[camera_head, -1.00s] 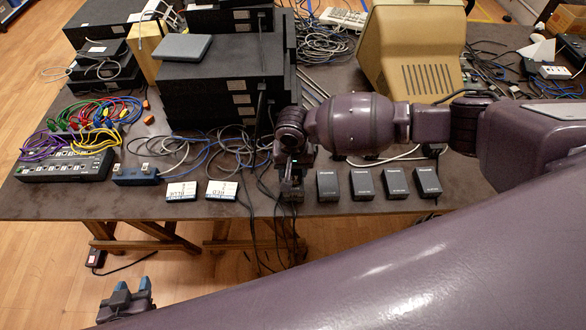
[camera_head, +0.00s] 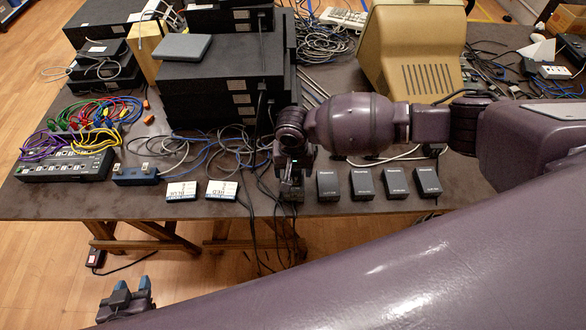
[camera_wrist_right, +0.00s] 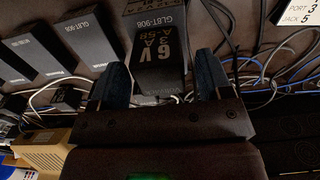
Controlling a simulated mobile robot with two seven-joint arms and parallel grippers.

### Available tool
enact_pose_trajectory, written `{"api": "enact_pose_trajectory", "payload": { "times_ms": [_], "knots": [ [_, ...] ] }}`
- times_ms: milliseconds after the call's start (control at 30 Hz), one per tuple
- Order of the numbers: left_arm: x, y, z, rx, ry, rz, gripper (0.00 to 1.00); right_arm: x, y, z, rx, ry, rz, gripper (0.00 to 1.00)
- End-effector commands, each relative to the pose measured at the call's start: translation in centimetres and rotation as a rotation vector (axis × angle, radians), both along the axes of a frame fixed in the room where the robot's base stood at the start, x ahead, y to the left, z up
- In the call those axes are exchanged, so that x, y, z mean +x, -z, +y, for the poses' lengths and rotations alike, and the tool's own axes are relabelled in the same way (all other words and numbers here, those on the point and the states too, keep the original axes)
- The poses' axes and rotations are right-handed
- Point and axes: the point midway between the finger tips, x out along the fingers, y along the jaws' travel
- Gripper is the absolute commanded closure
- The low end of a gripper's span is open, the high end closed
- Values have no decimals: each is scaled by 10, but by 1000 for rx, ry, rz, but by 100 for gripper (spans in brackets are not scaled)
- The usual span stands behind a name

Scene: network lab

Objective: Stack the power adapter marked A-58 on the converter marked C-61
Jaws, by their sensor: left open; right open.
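The black power adapter marked A-58 (camera_wrist_right: 158,55), with "6V 3A" on its face, lies between the fingers of my right gripper (camera_wrist_right: 160,72) in the right wrist view. The blue-tipped fingers are apart, one on each side of it; I cannot tell whether they touch it. In the head view my right gripper (camera_head: 291,180) is low at the table's front edge, over a dark box, left of the row of black boxes. No C-61 mark is readable, so I cannot tell which box is that converter. My left gripper (camera_head: 130,291) is open and empty, below the table edge.
Several black boxes (camera_head: 362,184) stand in a row close to the right gripper. Two small labelled boxes (camera_head: 182,191) lie to its left, beside a blue device (camera_head: 136,176). Loose cables (camera_head: 235,150) and stacked black equipment (camera_head: 220,90) are behind.

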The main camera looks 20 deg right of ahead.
Motion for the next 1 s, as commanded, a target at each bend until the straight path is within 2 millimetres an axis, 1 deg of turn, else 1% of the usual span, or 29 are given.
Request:
{"api": "enact_pose_trajectory", "payload": {
  "times_ms": [167, 400, 600, 700, 800, 1000],
  "knots": [
    [0, -2, 0, 0, 0, 0, 57, 0, -26, 0, 1, -1, -2, 28],
    [0, -2, 0, 0, 0, 1, 57, 0, -73, 0, 1, -1, -2, 28],
    [-1, -2, 0, 0, 0, 2, 57, 0, -103, 0, 2, -1, -2, 28],
    [-1, -2, 0, 0, 0, 3, 57, 0, -111, 0, 1, -1, 0, 28],
    [-1, -1, 0, 0, 0, 3, 57, 0, -116, 0, 1, -1, 0, 28],
    [-2, -1, 0, 0, 0, 4, 57, 0, -118, 0, 0, 0, 0, 28]
  ]
}}
